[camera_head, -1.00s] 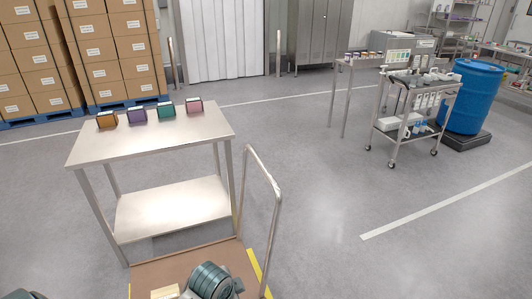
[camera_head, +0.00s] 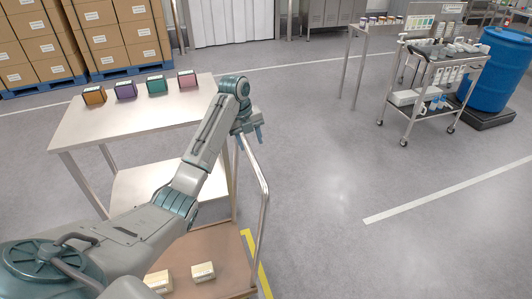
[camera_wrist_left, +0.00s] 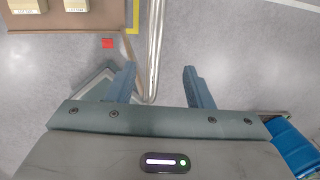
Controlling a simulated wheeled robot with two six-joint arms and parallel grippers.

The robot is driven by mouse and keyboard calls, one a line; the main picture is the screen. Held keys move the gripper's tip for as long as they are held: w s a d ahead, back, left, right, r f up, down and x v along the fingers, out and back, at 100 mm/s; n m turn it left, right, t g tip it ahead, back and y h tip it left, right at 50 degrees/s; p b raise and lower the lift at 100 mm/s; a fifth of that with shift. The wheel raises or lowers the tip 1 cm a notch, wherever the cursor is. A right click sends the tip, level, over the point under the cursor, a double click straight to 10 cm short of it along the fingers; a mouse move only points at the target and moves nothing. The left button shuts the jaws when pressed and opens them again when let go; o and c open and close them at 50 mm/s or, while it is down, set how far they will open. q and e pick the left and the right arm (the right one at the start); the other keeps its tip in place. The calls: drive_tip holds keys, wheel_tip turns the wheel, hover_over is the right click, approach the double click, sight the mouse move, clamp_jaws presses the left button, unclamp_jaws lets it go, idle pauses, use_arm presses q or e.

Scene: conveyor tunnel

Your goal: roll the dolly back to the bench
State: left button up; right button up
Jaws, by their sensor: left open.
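The dolly has a brown deck (camera_head: 225,245) with a yellow stripe beside its right edge and an upright metal handle (camera_head: 266,195). Its deck also shows at the top left of the left wrist view (camera_wrist_left: 105,18). My left gripper (camera_head: 252,138) is open and empty, near the top of the handle. In the left wrist view the handle bar (camera_wrist_left: 155,45) runs between the two fingers (camera_wrist_left: 160,87); whether it lies inside the jaws in depth I cannot tell. A steel bench (camera_head: 125,118) stands just behind the dolly. My right gripper is out of view.
Two small boxes, one left (camera_head: 157,281) and one right (camera_head: 203,271), sit on the deck. Several small coloured boxes (camera_head: 157,86) stand on the bench. Floor to the right is open, up to a cart (camera_head: 418,115) and a blue drum (camera_head: 497,75). Stacked cartons (camera_head: 115,35) stand behind.

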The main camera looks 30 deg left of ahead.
sight(254, 163)
use_arm(q)
drive_tip(key=f+p, duration=0.1)
drive_tip(key=f, duration=0.1)
drive_tip(key=f+p, duration=0.1)
drive_tip(key=f, duration=0.2)
drive_tip(key=d+f+p, duration=0.1)
drive_tip(key=f, duration=0.1)
drive_tip(key=shift+d+f, duration=0.1)
drive_tip(key=shift+f, duration=0.7)
drive_tip(key=shift+s+f, duration=0.1)
drive_tip(key=shift+f, duration=0.05)
drive_tip(key=shift+s+d, duration=0.1)
drive_tip(key=shift+s, duration=0.1)
drive_tip(key=shift+w+f, duration=0.1)
drive_tip(key=shift+w, duration=0.05)
drive_tip(key=shift+c, duration=0.5)
drive_tip(key=c, duration=0.3)
clamp_jaws()
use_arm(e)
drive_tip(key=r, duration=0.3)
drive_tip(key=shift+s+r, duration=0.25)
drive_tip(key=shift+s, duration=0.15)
use_arm(q)
drive_tip(key=shift+w, duration=0.1)
